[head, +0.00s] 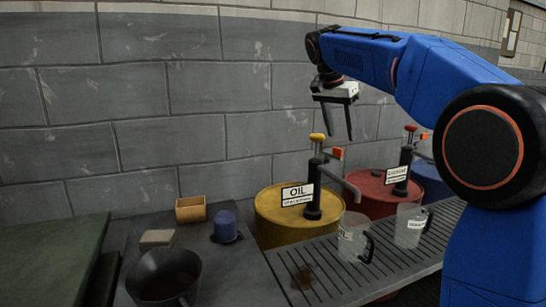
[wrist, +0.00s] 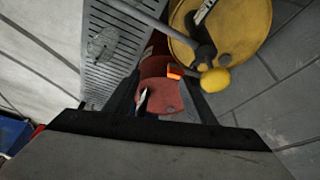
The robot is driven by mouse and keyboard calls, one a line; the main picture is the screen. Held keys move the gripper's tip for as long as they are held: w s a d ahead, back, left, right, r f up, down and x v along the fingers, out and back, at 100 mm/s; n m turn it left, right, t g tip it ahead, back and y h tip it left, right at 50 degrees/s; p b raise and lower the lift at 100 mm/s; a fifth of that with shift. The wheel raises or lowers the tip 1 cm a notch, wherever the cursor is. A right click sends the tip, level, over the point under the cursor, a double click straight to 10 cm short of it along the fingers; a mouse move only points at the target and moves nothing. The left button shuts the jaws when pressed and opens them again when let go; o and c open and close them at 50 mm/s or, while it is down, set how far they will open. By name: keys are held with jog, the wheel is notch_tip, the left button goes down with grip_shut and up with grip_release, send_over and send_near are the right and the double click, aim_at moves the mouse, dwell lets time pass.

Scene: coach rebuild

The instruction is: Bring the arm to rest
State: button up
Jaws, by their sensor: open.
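My blue arm (head: 365,58) reaches up and to the left from the right side of the head view. My gripper (head: 338,136) hangs from its end with the fingers pointing down. The two fingers are apart with nothing between them. It is in the air in front of the block wall, above the drums. In the wrist view my gripper (wrist: 160,100) is seen from behind, with the red drum (wrist: 158,92) far below between the fingers.
A yellow oil drum (head: 268,217) with a yellow-knobbed pump stands below my gripper. The red drum (head: 372,190) and a blue drum (head: 432,180) stand to its right. Clear jugs (head: 352,238) (head: 408,226) stand on a slatted grate (head: 330,278).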

jog(key=s+d+f+n+t+y, duration=0.1)
jog(key=s+f+n, duration=0.2)
jog(key=s+f, duration=0.5)
jog(key=s+d+f+n+y, duration=0.15)
jog(key=s+f, duration=0.25)
jog(key=s, duration=0.8)
jog(key=s+d+f+n+t, duration=0.1)
jog(key=s+f+n, duration=0.4)
jog(key=s, duration=0.6)
jog(key=s+f+n, duration=0.1)
jog(key=s+f, duration=0.9)
jog(key=f, duration=0.3)
jog(key=shift+a+f+y, duration=0.15)
jog(key=shift+a+y, duration=0.15)
jog(key=shift+y, duration=0.15)
